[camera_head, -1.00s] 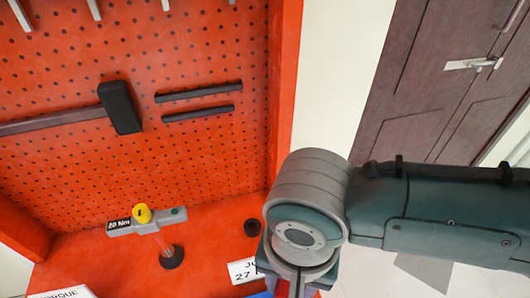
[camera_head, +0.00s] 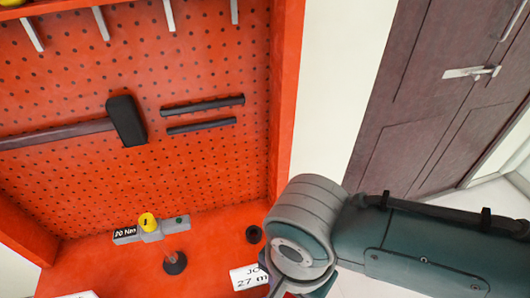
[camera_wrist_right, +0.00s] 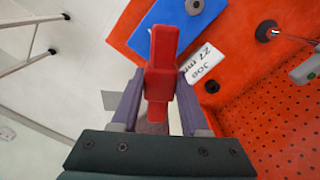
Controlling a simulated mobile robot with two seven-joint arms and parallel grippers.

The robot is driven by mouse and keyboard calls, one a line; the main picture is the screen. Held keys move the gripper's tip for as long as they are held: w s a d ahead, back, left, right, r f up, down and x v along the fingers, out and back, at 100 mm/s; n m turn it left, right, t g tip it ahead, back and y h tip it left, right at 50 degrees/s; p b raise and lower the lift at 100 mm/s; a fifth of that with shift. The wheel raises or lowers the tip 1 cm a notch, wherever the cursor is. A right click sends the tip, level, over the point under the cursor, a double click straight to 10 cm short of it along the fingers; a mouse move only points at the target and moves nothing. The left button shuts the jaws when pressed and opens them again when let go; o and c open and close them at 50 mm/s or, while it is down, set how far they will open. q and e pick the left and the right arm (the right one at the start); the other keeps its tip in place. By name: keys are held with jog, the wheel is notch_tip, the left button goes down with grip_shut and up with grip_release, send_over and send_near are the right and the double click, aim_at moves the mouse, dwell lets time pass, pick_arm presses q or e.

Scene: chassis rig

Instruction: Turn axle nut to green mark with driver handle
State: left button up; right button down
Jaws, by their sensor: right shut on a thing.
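My right gripper (camera_wrist_right: 160,88) is shut on a red handle (camera_wrist_right: 161,62), which stands up between its two purple fingers. In the head view, my right arm comes in from the right and its wrist hides the gripper. A grey bar (camera_head: 155,234) on a dark-footed stand carries a yellow knob (camera_head: 147,221), a "20 Nm" label and a small green dot (camera_head: 180,219). I cannot tell which part is the axle nut. My left gripper is in neither view.
A blue mat (camera_wrist_right: 179,30) with a small grey part lies by the orange bench's edge. A "JOB 27 mm" card (camera_head: 249,277) and a dark ring (camera_head: 253,234) lie nearby. A hammer (camera_head: 126,121) and two dark bars hang on the pegboard.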

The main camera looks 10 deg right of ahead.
jog(key=shift+m+p, duration=1.05)
jog(key=shift+m, duration=1.75)
jog(key=m, duration=0.3)
jog(key=shift+m+p, duration=0.3)
jog(key=shift+p, duration=0.1)
jog(key=m, duration=0.3)
jog(key=shift+n, duration=0.4)
jog(key=shift+r+p, duration=0.25)
jog(key=shift+p, duration=0.2)
